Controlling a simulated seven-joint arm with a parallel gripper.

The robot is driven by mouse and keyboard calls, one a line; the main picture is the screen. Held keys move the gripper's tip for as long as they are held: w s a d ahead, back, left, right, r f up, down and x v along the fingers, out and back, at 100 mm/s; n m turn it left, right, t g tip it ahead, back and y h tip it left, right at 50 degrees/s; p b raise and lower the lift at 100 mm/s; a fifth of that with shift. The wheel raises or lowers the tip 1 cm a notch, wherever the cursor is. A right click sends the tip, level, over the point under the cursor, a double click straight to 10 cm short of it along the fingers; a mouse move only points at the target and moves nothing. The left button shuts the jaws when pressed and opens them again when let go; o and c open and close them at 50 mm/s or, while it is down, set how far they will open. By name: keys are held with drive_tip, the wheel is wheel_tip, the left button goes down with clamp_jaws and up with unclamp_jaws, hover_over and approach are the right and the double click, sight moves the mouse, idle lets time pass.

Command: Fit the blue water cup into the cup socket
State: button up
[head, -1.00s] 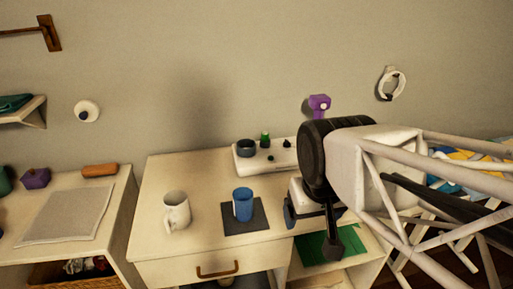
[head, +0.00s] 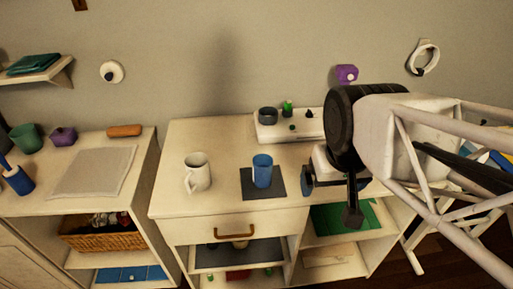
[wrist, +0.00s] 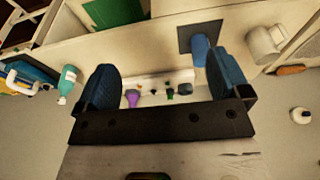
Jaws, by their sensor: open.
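The blue water cup (head: 262,172) stands upright on a dark square mat (head: 249,190) on the white cabinet top. In the wrist view the blue cup (wrist: 200,50) shows at the upper right, partly behind a finger. My gripper (head: 332,194) is open and empty, to the right of the cup and apart from it. Its two dark blue fingers (wrist: 165,82) are spread wide in the wrist view. A dark round, hollow piece (head: 267,116) sits on a white tray behind the cup; I cannot tell whether this is the cup socket.
A white mug (head: 197,172) stands left of the cup. The white tray (head: 290,132) at the back bears several small green and dark items. A purple wall fixture (head: 346,74) is behind my arm. The cabinet top (head: 205,135) is clear behind the mug.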

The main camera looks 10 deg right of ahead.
drive_tip(key=m+g, duration=0.3)
drive_tip(key=m, duration=1.5)
approach(263, 165)
drive_tip(key=s, duration=0.3)
drive_tip(key=shift+a+r, duration=0.2)
drive_tip(key=shift+r, duration=0.05)
drive_tip(key=shift+f, duration=1.3)
drive_tip(key=shift+f, duration=2.55)
